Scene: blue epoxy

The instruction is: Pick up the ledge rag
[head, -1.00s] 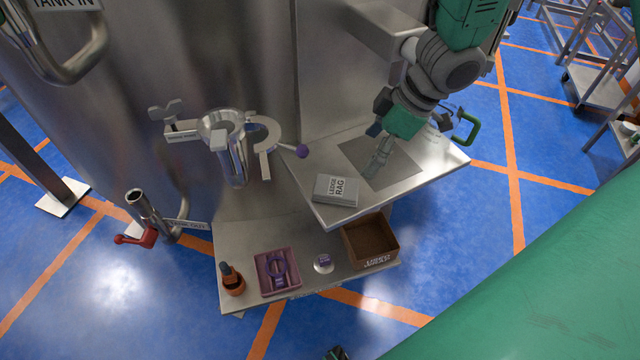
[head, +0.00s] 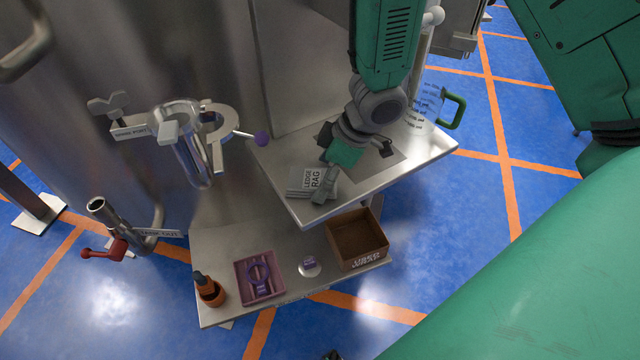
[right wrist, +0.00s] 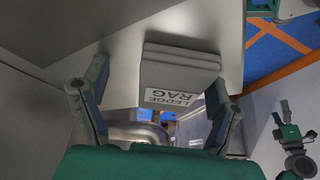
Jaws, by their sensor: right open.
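The ledge rag (head: 300,182) is a grey folded pad with a white "LEDGE RAG" label, lying near the left front edge of the upper steel ledge (head: 425,150). My right gripper (head: 322,192) is over the rag's right side in the head view and hides part of it. In the right wrist view the rag (right wrist: 180,72) lies between and beyond the two spread fingers of my right gripper (right wrist: 158,105). The gripper is open, with nothing held. Whether a finger touches the rag I cannot tell. My left gripper is not visible in the head view.
A lower shelf (head: 225,240) holds a brown box (head: 357,240), a pink tray (head: 259,278), a small purple-topped disc (head: 310,266) and an orange cup (head: 209,291). A clear jug with green handle (head: 452,110) stands at right.

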